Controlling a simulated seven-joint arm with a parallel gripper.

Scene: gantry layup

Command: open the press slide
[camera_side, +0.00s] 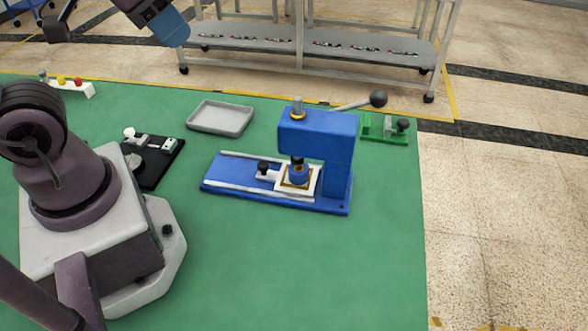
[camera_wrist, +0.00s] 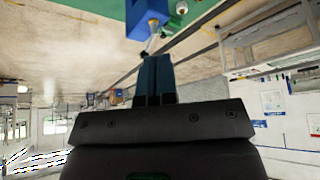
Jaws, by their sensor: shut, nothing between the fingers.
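The blue press (camera_side: 318,135) stands on the green mat with its lever (camera_side: 355,103) reaching to the back right. Its white slide (camera_side: 281,183) sits on the base rails under the press head, with a black knob (camera_side: 263,167) on its left end. The ram covers part of the slide. My gripper (camera_side: 178,35) is high at the top left of the side view, well apart from the press. In the wrist view my gripper (camera_wrist: 155,58) has its blue fingers together and holds nothing. Part of the press (camera_wrist: 143,18) shows beyond them at the top.
A grey tray (camera_side: 220,118) lies left of the press, and a black fixture (camera_side: 153,160) is further left. A green fixture (camera_side: 384,128) stands behind the press to the right. A shelf rack (camera_side: 310,45) stands behind the mat. The mat's front is clear.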

